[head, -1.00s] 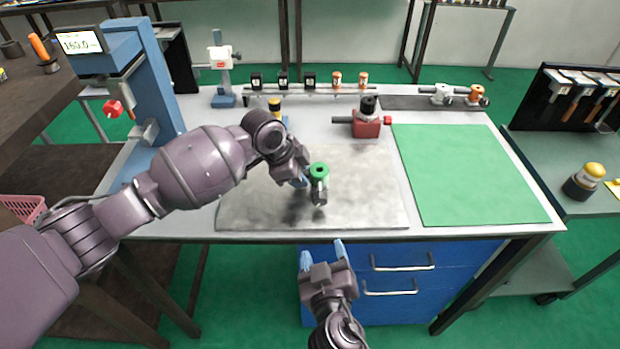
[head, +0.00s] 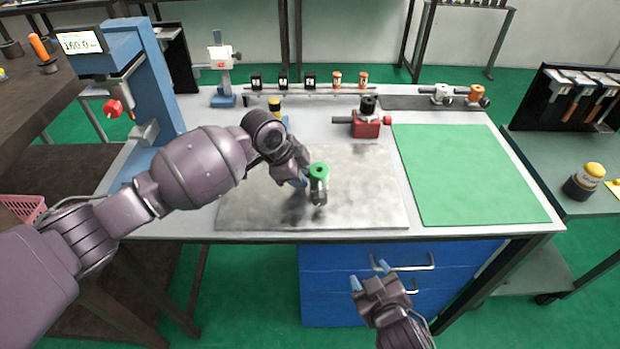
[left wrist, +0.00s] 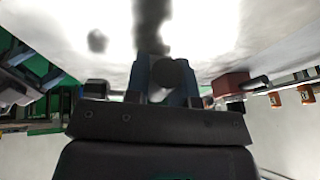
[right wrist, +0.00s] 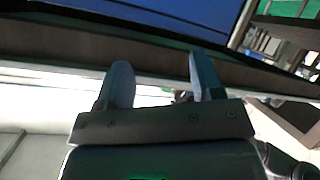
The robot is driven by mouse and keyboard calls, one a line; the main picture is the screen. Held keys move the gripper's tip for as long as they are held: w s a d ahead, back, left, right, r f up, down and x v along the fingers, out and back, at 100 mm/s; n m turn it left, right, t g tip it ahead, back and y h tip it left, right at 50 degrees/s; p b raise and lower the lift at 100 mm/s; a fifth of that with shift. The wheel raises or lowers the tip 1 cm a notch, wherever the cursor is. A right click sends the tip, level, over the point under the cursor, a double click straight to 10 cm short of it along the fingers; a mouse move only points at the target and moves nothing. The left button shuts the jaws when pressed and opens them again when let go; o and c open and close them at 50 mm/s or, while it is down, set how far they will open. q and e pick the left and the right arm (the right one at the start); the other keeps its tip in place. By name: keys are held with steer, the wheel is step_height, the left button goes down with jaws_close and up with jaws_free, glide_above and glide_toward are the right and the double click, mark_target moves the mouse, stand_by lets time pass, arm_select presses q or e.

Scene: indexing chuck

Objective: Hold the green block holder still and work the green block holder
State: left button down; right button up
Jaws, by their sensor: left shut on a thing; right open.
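The green block holder (head: 319,171) has a round green top with a dark hole and a grey part below it. It stands over the grey metal plate (head: 370,200) on the bench. My left gripper (head: 304,181) is shut on the holder from its left side. In the left wrist view, the left gripper (left wrist: 170,85) has its fingers around a dark round body, and the green top is not clearly seen. My right gripper (head: 369,274) is open and empty in front of the blue drawers, below the bench top. The right wrist view shows its two fingers (right wrist: 158,85) apart with nothing between.
A red block with a black knob (head: 367,122) stands behind the plate. A green mat (head: 465,175) lies clear on the right. A blue press (head: 150,85) stands at the left. A rail with small labelled pieces (head: 310,82) runs along the back.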

steer(key=s+d+f+m+g+h, duration=0.1)
steer(key=s+d+f+m, duration=0.2)
steer(key=d, duration=0.5)
steer(key=n+t+y, duration=0.1)
steer(key=n+t, duration=0.1)
steer(key=n, duration=2.7)
glide_toward(321, 201)
steer(key=x, duration=1)
